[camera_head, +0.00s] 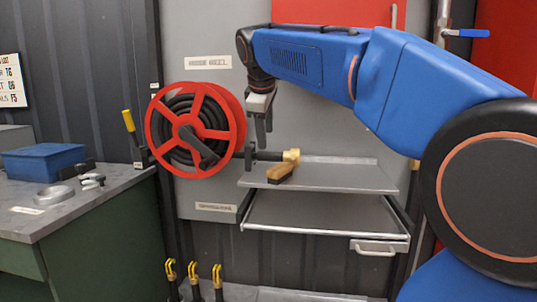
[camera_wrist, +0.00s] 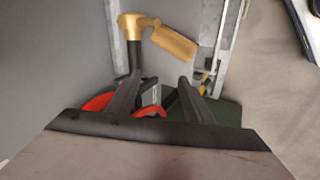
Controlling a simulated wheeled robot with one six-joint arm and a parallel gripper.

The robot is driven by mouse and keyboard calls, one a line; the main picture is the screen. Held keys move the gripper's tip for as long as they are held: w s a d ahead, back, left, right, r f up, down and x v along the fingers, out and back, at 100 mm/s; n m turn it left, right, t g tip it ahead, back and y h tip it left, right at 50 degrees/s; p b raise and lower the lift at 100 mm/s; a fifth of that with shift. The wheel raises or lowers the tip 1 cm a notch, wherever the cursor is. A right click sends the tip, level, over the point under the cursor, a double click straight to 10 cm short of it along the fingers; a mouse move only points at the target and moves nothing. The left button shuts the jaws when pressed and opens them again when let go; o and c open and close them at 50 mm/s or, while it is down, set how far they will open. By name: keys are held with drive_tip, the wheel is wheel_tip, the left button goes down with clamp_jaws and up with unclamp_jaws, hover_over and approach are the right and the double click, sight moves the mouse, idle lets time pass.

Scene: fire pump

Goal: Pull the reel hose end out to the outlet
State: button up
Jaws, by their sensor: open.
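The red hose reel (camera_head: 238,112) hangs on the grey panel under a "HOSE REEL" label, with black hose wound inside it. A black hose or pipe end with a brass fitting (camera_head: 291,156) lies at the upper shelf, right of the reel. The brass fitting (camera_wrist: 130,22) also tops a black length in the wrist view. My gripper (camera_head: 262,138) points down, open and empty, just right of the reel and above the black length. Its two fingers (camera_wrist: 159,80) show apart in the wrist view, with red reel parts beyond. I cannot tell which part is the outlet.
A tan wooden-looking piece (camera_head: 280,172) lies on the grey upper shelf (camera_head: 345,177), close to the brass fitting. A tray with a handle (camera_head: 373,248) is below. The bench (camera_head: 75,205) at left holds a blue box (camera_head: 43,162). Yellow hooks (camera_head: 194,272) stand low in front.

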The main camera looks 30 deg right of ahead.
drive_tip(key=n, duration=0.1)
approach(269, 153)
drive_tip(key=shift+h, duration=0.4)
drive_tip(key=x, duration=0.9)
drive_tip(key=shift+w+a+f, duration=0.25)
drive_tip(key=shift+f, duration=0.2)
drive_tip(key=shift+c, duration=0.2)
clamp_jaws()
drive_tip(key=s+d, duration=0.8)
drive_tip(key=d, duration=0.2)
drive_tip(key=s+d, duration=0.7)
drive_tip(key=d, duration=0.3)
drive_tip(key=s+d, duration=0.8)
drive_tip(key=d, duration=0.2)
drive_tip(key=shift+s, duration=0.35)
drive_tip(key=shift+o, duration=0.2)
unclamp_jaws()
drive_tip(key=shift+s+d, duration=0.15)
drive_tip(key=shift+d, duration=0.05)
drive_tip(key=shift+a+r, duration=0.1)
